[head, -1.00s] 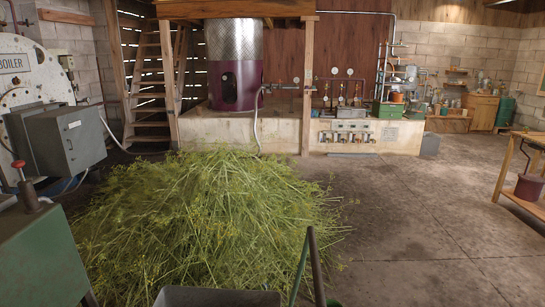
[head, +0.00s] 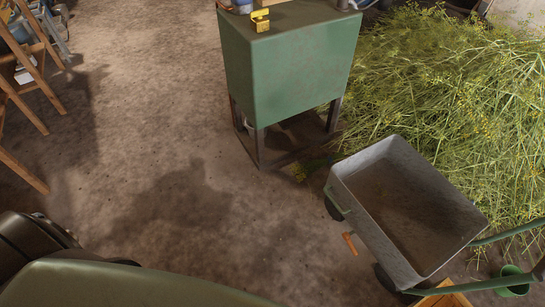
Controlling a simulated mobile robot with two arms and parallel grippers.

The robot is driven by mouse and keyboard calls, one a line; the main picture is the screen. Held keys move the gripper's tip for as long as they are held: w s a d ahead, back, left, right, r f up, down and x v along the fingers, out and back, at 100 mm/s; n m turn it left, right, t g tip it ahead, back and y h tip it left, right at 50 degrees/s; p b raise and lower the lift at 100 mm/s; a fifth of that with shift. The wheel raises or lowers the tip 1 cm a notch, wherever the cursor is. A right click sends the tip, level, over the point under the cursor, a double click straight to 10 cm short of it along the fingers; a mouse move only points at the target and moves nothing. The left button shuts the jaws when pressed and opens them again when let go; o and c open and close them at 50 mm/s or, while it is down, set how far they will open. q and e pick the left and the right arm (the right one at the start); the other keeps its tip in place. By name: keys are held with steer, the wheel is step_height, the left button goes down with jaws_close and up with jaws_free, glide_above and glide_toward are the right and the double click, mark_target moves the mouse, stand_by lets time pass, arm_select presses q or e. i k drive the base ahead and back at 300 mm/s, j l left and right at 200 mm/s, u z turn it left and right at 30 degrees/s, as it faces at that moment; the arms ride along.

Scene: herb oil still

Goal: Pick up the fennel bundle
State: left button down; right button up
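A big heap of green fennel with yellow flower heads (head: 440,75) lies on the floor at the upper right. A small bunch of green stems with yellow tips (head: 314,166) lies on the floor between the green cabinet's legs and the grey cart; it looks like a fennel bundle, but it is partly hidden and I cannot see a tie. Neither of my grippers is in view. Only parts of my own body show along the lower left edge.
A green metal cabinet on legs (head: 290,75) carries a yellow object (head: 261,20). An empty grey cart (head: 400,205) with green handles stands by the heap. An orange-handled tool (head: 350,243) and a green bucket (head: 514,280) are near it. Bare floor (head: 150,150) is open at left.

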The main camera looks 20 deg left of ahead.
mark_target(319, 162)
steer(key=u, duration=0.2)
steer(key=i+j+z, duration=0.1)
steer(key=z, duration=0.3)
steer(key=i+j+z, duration=0.15)
steer(key=z, duration=0.2)
steer(key=i+j+z, duration=0.1)
steer(key=z, duration=0.3)
